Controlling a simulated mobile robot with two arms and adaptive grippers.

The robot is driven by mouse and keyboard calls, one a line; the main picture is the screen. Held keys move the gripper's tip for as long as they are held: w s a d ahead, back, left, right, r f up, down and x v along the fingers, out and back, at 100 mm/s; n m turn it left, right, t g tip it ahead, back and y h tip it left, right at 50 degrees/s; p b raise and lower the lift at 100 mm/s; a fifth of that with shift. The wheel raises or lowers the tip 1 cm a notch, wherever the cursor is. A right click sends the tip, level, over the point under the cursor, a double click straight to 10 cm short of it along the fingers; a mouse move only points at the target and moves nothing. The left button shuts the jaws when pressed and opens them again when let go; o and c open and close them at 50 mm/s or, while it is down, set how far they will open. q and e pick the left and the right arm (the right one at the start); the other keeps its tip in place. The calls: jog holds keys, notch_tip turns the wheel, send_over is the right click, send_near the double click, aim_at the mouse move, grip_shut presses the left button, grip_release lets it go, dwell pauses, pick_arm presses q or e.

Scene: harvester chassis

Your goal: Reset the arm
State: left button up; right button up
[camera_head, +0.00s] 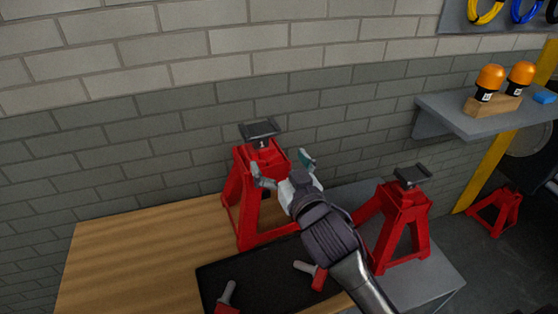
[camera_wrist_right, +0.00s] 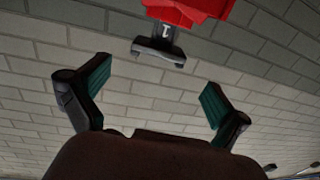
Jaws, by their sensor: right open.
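My right gripper (camera_head: 284,167) is open and empty in the head view, in front of a red jack stand (camera_head: 245,195) that stands on the bench by the wall. In the right wrist view its two teal-padded fingers (camera_wrist_right: 157,92) are spread wide with only brick wall between them. The top of a red stand (camera_wrist_right: 158,45) shows beyond the fingertips, upside down and apart from them. My right arm comes in from the lower right and hides part of the black mat. My left gripper is not in view.
A second red jack stand (camera_head: 403,222) stands right of my arm on a grey surface. A black mat (camera_head: 250,273) holds red tools with grey ends. A grey shelf (camera_head: 478,124) carries two orange-capped items (camera_head: 488,82). The wooden bench top (camera_head: 140,255) is clear at left.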

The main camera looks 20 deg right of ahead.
jog(key=s+d+f+g+h, duration=0.1)
jog(key=s+f+g, duration=0.25)
jog(key=f, duration=0.35)
jog(key=s+d+f+g, duration=0.2)
jog(key=s+f+g, duration=0.1)
jog(key=s+f, duration=0.3)
jog(key=s+f+n+g, duration=0.1)
jog(key=s+f+g, duration=0.85)
jog(key=s, duration=0.75)
jog(key=s+f, duration=0.3)
jog(key=f, duration=2.7)
jog(key=s+d+f+g, duration=0.1)
jog(key=s+d+f, duration=0.2)
jog(key=s+f, duration=1.1)
jog(key=shift+s+f+n, duration=0.25)
jog(key=shift+s+n, duration=0.15)
jog(key=shift+s, duration=0.7)
